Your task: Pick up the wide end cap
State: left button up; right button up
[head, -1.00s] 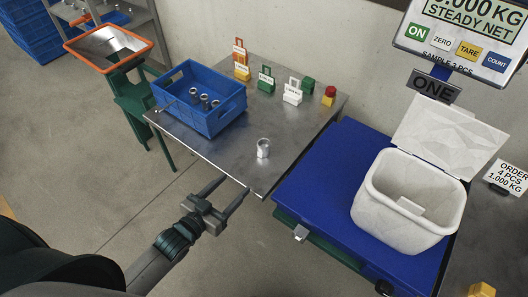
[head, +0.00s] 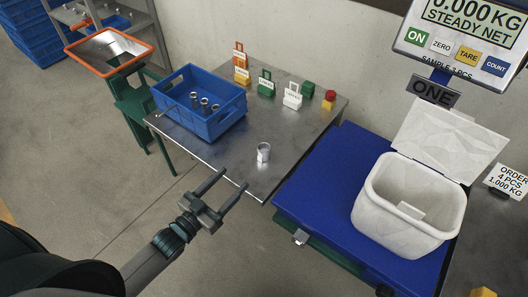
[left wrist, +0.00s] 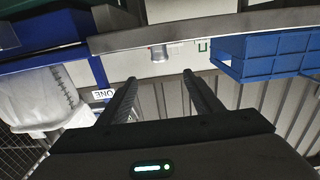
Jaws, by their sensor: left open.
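A short, shiny metal cap (head: 263,153) stands alone near the front right of the steel table. I take it to be the wide end cap. It also shows in the left wrist view (left wrist: 159,53), beyond and between the two fingers. My left gripper (head: 233,181) is open and empty, just off the table's front edge and apart from the cap; its fingers also show in the left wrist view (left wrist: 158,85). My right gripper is not in view.
A blue crate (head: 222,122) with several metal parts stands on the steel table (head: 200,151). Several coloured blocks stand at the back. A white bin (head: 385,222) sits on the blue platform (head: 310,195) at right. The tabletop around the cap is clear.

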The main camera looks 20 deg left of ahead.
aim_at(260, 153)
pick_arm(q)
jog(key=x, duration=1.1)
jog(key=shift+w+d+p, duration=0.1)
jog(key=shift+w+p, duration=0.25)
jog(key=shift+w, duration=0.05)
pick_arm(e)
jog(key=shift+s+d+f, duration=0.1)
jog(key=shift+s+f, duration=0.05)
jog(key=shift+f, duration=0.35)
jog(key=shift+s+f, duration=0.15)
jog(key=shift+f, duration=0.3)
pick_arm(q)
jog(key=shift+w, duration=0.1)
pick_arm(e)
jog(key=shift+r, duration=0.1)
pick_arm(q)
jog(key=shift+w+d, duration=0.25)
jog(key=shift+w, duration=0.3)
jog(key=shift+x, duration=1.95)
jog(key=shift+f, duration=0.15)
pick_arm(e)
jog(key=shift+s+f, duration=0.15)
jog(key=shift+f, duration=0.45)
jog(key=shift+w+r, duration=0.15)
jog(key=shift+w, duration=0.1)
pick_arm(q)
jog(key=c, duration=1.3)
